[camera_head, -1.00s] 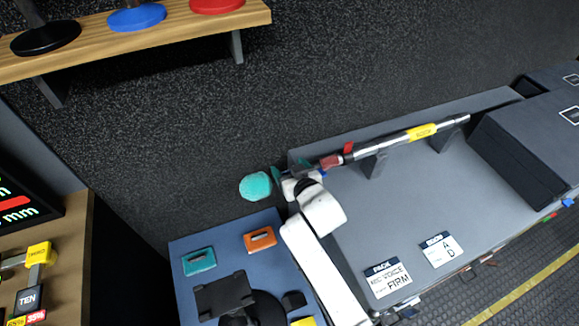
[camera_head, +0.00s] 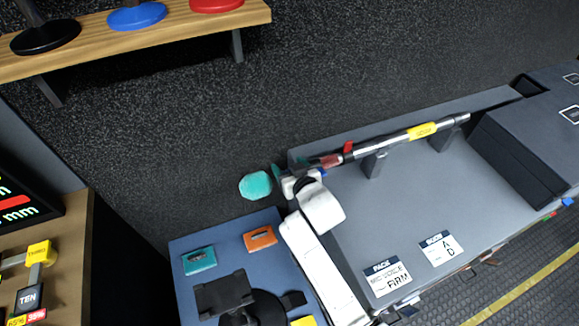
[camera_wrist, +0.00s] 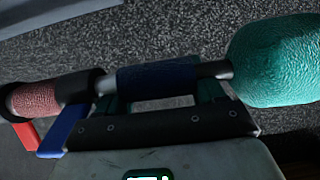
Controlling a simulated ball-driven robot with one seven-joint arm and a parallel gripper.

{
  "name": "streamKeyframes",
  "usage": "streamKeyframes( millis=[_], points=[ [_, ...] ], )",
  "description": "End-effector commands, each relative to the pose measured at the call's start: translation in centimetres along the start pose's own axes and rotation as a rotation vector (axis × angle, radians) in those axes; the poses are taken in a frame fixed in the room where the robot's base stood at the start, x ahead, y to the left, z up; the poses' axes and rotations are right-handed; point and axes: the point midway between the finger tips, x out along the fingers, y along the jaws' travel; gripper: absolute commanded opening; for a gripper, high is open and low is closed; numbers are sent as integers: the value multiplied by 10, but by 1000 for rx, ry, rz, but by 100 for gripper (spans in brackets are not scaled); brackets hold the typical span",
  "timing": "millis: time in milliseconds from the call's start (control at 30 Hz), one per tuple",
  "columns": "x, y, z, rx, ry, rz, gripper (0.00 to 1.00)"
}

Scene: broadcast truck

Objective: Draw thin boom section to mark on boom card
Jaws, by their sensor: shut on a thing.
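The boom pole (camera_head: 395,139) lies along the back of a grey bench, resting on dark stands, with a yellow label on its thick part. A red lever (camera_head: 348,147) and a reddish grip (camera_head: 331,160) sit towards its left end. A teal fuzzy microphone cover (camera_head: 255,186) tips the left end; it also shows in the wrist view (camera_wrist: 280,60). My gripper (camera_head: 288,178) is shut on the thin boom section, at the dark blue sleeve (camera_wrist: 158,78) between reddish grip and cover. The boom card (camera_head: 440,248), lettered A and D, lies on the bench; its fine print is unreadable.
A pack card (camera_head: 387,277) lies left of the boom card. Dark cases (camera_head: 530,145) stand at the right. A blue surface (camera_head: 215,285) with teal and orange items is at lower left. A wooden shelf (camera_head: 180,40) hangs above. The middle of the bench is clear.

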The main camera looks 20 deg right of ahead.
Motion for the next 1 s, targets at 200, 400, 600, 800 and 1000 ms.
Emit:
streamKeyframes(
  millis=[200, 400, 600, 800, 1000],
  points=[
    [2, -9, 3, -1, 1, -4, 13],
    [4, -44, 6, -4, 1, -6, 13],
    [4, -78, 4, -3, 3, -4, 13],
    [1, -92, 1, 0, 2, -1, 13],
    [0, -92, -1, 0, 1, 1, 13]
  ],
)
